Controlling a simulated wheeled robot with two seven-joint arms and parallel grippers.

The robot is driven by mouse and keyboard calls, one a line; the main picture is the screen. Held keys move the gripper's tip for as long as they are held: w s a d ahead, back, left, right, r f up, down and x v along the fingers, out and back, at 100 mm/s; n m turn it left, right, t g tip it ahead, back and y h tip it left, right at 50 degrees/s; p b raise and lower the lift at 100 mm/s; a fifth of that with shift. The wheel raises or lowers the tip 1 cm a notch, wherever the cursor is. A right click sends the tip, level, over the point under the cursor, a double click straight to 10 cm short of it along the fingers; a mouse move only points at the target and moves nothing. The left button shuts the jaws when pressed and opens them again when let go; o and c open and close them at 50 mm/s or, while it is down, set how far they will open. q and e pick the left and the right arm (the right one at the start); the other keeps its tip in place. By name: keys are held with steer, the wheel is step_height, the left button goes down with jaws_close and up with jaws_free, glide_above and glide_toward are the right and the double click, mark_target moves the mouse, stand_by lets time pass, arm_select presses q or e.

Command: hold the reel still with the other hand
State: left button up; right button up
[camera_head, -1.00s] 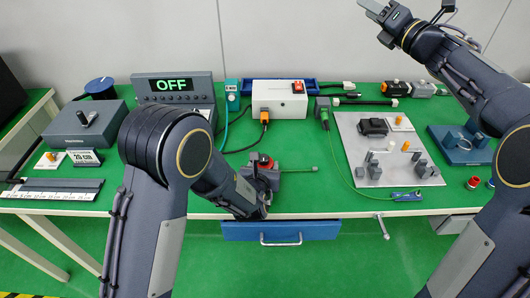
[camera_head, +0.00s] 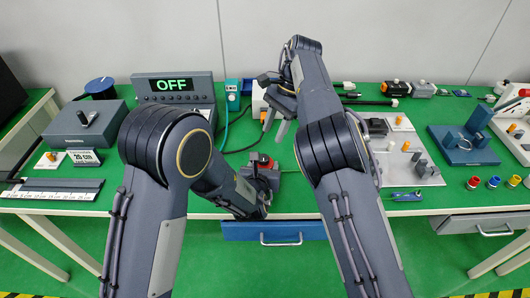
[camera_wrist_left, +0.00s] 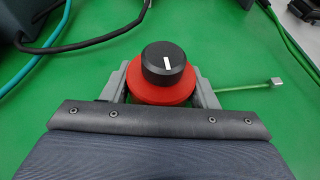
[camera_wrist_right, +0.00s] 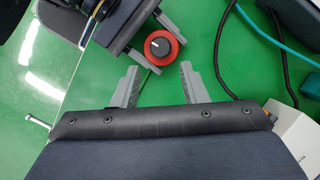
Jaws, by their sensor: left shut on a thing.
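The reel (camera_wrist_left: 160,85), a red disc with a black knob bearing a white mark, sits on the green table near its front edge. It also shows in the head view (camera_head: 265,160) and the right wrist view (camera_wrist_right: 161,48). A thin green line (camera_wrist_left: 245,87) runs out from it to a small grey end piece. My left gripper (camera_wrist_left: 165,92) is shut on the reel, one finger at each side. My right gripper (camera_wrist_right: 158,72) is open and empty, its fingers pointing toward the reel from above; it also shows in the head view (camera_head: 274,105).
A control box reading OFF (camera_head: 172,86) stands behind to the left. A pale board with fittings (camera_head: 395,165) lies to the right. Black and teal cables (camera_wrist_left: 85,38) run behind the reel. A blue drawer (camera_head: 272,231) is under the front edge.

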mark_target(263, 157)
steer(key=x, duration=0.8)
steer(key=shift+f, duration=0.2)
steer(key=c, duration=0.7)
